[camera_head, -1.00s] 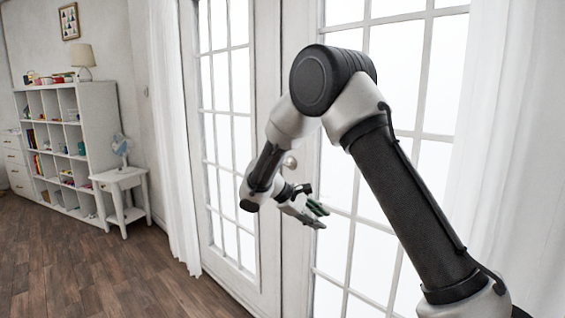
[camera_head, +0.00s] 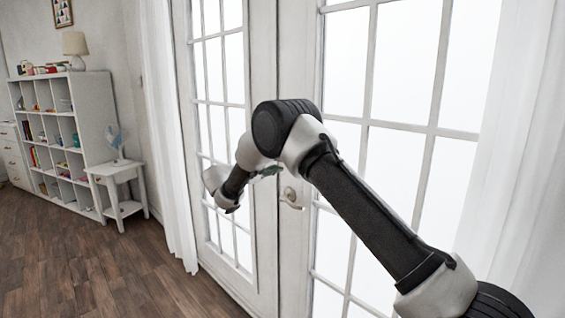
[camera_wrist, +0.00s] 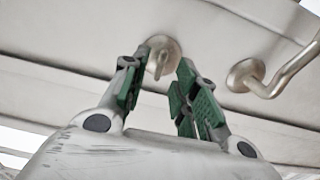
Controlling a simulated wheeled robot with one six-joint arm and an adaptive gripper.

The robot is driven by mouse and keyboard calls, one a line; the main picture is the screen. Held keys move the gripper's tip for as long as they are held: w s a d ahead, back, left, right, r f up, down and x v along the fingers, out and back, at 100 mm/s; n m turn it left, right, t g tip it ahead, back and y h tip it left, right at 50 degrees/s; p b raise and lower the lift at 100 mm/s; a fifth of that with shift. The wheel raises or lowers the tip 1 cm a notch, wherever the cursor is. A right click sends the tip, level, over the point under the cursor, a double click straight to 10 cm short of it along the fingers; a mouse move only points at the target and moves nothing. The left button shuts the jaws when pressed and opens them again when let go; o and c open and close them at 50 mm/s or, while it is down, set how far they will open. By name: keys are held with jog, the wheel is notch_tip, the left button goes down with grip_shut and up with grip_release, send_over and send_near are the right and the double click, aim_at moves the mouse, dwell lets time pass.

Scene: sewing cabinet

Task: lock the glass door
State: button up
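The glass door (camera_head: 400,130) is white with many panes and stands closed against the door beside it. In the wrist view, a thumb-turn lock (camera_wrist: 160,56) with a round metal base and a narrow tab sits on the white door frame. A curved lever handle (camera_wrist: 270,80) is to its right; a metal handle also shows in the head view (camera_head: 291,198). My gripper (camera_wrist: 159,70) is open, with its green-padded fingers on either side of the thumb-turn's tab. I see a gap at both sides. In the head view my gripper (camera_head: 268,172) is partly hidden by my wrist.
White curtains (camera_head: 163,130) hang beside the doors. A small white side table (camera_head: 115,175) with a fan and a white cube shelf (camera_head: 92,110) stand at the left. The wooden floor (camera_head: 90,265) at the lower left is clear.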

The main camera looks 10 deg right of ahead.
jog(key=shift+x, duration=2.25)
grip_shut()
